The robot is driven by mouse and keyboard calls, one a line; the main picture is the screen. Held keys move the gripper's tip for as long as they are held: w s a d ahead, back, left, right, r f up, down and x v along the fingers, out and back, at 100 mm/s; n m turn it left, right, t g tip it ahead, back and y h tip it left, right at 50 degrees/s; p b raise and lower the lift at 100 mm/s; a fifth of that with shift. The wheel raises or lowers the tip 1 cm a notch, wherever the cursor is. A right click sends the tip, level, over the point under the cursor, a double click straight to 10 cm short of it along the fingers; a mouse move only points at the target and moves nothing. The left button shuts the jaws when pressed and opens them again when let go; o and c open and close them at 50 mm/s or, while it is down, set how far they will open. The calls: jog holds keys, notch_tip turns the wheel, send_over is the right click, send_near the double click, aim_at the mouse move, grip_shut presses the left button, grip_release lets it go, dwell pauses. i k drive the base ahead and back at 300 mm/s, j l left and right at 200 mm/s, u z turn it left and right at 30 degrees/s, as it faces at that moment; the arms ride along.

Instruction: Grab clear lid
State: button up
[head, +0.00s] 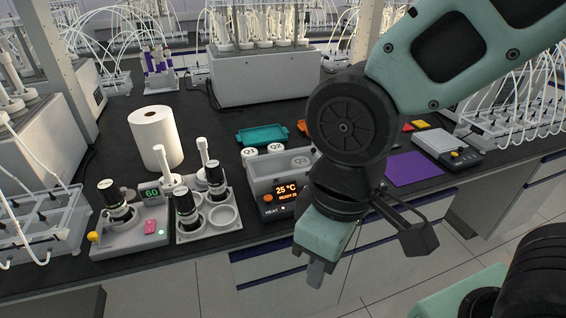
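I cannot clearly make out a clear lid. A grey box-shaped heater (262,187) with an orange display reading 25 °C stands near the bench's front edge, partly hidden by my arm. A pale round piece marked like a cap (301,161) shows at the heater; whether a clear cover lies over it I cannot tell. Two white round caps (249,154) sit just behind the heater. My gripper (316,274) points down in front of the bench edge, right of and nearer than the heater. Its fingers overlap in this view, so their opening is hidden. I see nothing held in it.
Black-topped bottles stand in a grey rack (222,217) and on a device with a green display (149,193). A paper roll (156,138), teal tray (262,135) and purple mat (414,169) lie around. Bare bench shows between roll and tray.

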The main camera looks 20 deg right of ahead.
aim_at(295, 160)
jog(key=i+j+z, duration=0.5)
jog(key=i, duration=0.15)
jog(key=z, duration=1.15)
